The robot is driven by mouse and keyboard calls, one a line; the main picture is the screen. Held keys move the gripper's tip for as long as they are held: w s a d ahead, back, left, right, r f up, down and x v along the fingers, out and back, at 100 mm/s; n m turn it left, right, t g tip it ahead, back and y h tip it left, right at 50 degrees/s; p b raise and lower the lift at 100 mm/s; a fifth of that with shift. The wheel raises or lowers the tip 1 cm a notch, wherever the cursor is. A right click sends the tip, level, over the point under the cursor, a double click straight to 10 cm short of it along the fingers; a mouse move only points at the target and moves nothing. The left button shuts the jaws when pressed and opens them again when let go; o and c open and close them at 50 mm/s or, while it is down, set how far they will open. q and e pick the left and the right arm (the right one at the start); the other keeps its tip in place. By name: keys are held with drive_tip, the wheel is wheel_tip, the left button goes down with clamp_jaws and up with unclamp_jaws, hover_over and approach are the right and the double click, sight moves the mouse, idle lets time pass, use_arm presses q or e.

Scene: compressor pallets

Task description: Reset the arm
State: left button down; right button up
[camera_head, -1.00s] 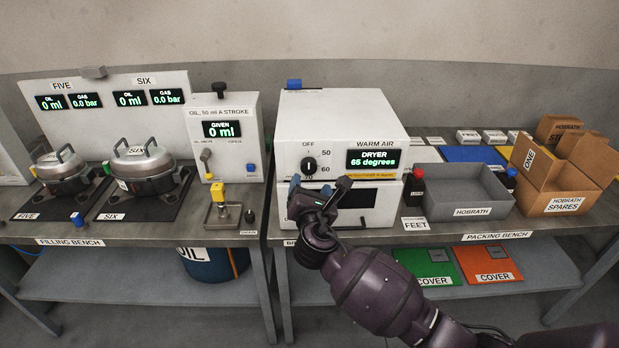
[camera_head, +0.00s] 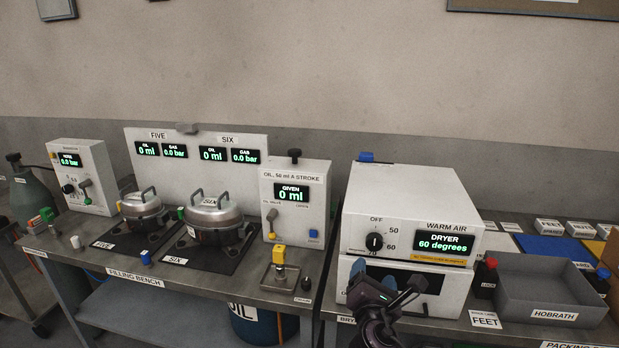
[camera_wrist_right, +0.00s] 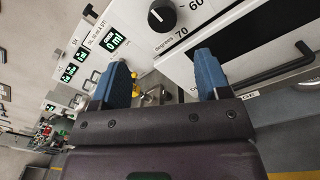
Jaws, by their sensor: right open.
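My right gripper (camera_head: 388,290) is in front of the lower drawer part of the white dryer (camera_head: 408,215). Its two blue fingers stand apart with nothing between them, as the right wrist view (camera_wrist_right: 165,80) shows. The dryer's display (camera_head: 444,243) reads 65 or 60 degrees; the head view now shows 60. Its black dial (camera_head: 374,242) sits left of the display, and shows close above the fingers in the right wrist view (camera_wrist_right: 162,15). The dark handle (camera_wrist_right: 282,66) lies to the right of the fingers there. My left gripper is not in view.
Left of the dryer stand the oil dispenser (camera_head: 294,205) and two silver compressors, FIVE (camera_head: 143,207) and SIX (camera_head: 214,218), on the filling bench (camera_head: 105,262). A grey HOBRATH tray (camera_head: 550,290) is to the right. The floor before the benches looks clear.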

use_arm(q)
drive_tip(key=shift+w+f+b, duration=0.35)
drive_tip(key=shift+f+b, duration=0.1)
drive_tip(key=shift+b, duration=0.55)
use_arm(e)
drive_tip(key=s+d+f+m+g+y, duration=0.1)
drive_tip(key=s+d+f+m+g, duration=0.1)
drive_tip(key=s+f+m, duration=0.6)
drive_tip(key=s+d+f+m+g+y, duration=0.1)
drive_tip(key=s+d+f+m+g, duration=0.1)
drive_tip(key=s+d+f+m, duration=0.3)
drive_tip(key=s+d+f+m+g+y, duration=0.1)
drive_tip(key=s+d+f+m+y, duration=0.1)
drive_tip(key=s+f+m, duration=0.9)
drive_tip(key=s+d+m, duration=0.1)
drive_tip(key=s, duration=0.2)
drive_tip(key=shift+d+m+g, duration=0.3)
drive_tip(key=shift+m+g, duration=0.1)
drive_tip(key=shift+s, duration=0.1)
